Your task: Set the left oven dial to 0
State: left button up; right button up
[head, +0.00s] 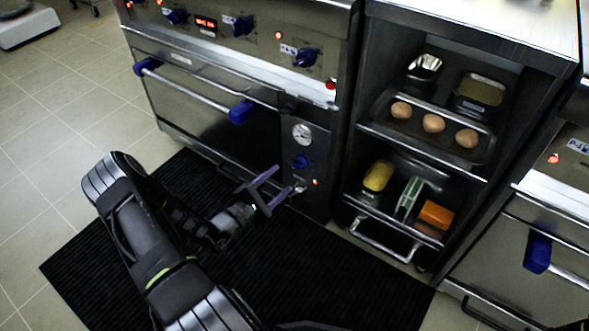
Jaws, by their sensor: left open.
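The oven dial (300,162) is a blue knob on the dark panel to the right of the left oven's door, below a round white gauge (302,134). Its pointer and markings are too small to read. My left gripper (284,179) is open and empty, with its two purple-grey fingers pointing toward the panel. It appears just left of and below the dial, apart from it. My right gripper does not show.
The left oven (205,95) has a handle with blue ends and a row of blue knobs above. An open shelf (465,165) stands to the right with eggs and food containers. A black mat (330,270) covers the floor in front.

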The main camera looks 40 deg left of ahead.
aim_at(295, 168)
pick_arm(q)
jog(key=w+b, duration=0.1)
jog(key=w, duration=0.3)
jog(key=w+b, duration=0.1)
jog(key=w, duration=0.1)
jog(key=shift+w+d+f+b, duration=0.1)
jog(key=shift+w+d+b, duration=0.2)
jog(key=shift+w+d, duration=0.05)
jog(key=shift+w, duration=0.4)
jog(key=shift+c, duration=0.2)
grip_shut()
